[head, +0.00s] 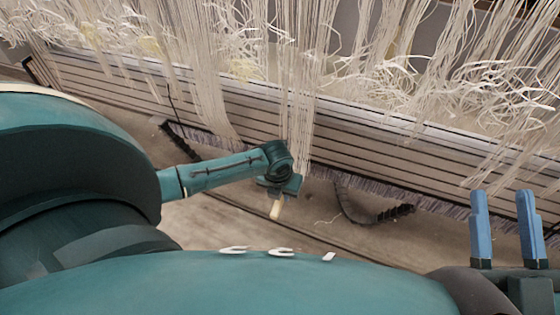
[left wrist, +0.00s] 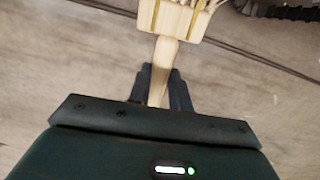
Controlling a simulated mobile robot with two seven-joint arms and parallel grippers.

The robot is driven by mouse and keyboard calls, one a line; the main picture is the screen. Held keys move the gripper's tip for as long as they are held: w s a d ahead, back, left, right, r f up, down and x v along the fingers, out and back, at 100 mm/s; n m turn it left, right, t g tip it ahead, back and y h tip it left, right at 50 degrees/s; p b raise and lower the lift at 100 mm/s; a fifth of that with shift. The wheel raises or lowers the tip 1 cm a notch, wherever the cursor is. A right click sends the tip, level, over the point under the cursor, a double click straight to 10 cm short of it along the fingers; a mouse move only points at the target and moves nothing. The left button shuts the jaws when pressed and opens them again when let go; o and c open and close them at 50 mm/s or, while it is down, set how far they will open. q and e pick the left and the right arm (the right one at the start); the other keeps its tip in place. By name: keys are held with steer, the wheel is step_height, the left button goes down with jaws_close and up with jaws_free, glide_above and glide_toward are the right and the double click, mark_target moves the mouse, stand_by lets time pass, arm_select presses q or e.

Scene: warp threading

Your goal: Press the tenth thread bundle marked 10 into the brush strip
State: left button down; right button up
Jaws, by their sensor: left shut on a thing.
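The brush strip (head: 440,207) is a grey bristle band running along the lower edge of the slatted panel in the head view. My left gripper (left wrist: 160,88) is shut on the narrow pale handle (left wrist: 162,62) of a thread bundle holder. Its wider block (left wrist: 174,17) and pale threads show at the top of the left wrist view. I cannot read the number 10. My right gripper (head: 504,228) is open and empty at the right.
The slatted panel (head: 420,150) crosses the view, with many loose threads (head: 500,85) hanging above and over it. Dark cable chains (head: 368,212) lie on the floor by the strip. The floor (head: 225,222) in front is otherwise mostly clear.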

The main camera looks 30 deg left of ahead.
arm_select(q)
steer(key=shift+w+a+b, duration=0.2)
steer(key=shift+w+b, duration=0.05)
steer(key=shift+w, duration=0.6)
steer(key=shift+w+a+b, duration=0.2)
steer(key=shift+w+b, duration=0.05)
steer(key=shift+w, duration=0.7)
steer(key=shift+w+a, duration=0.1)
steer(key=shift+w, duration=0.1)
stand_by(1.3)
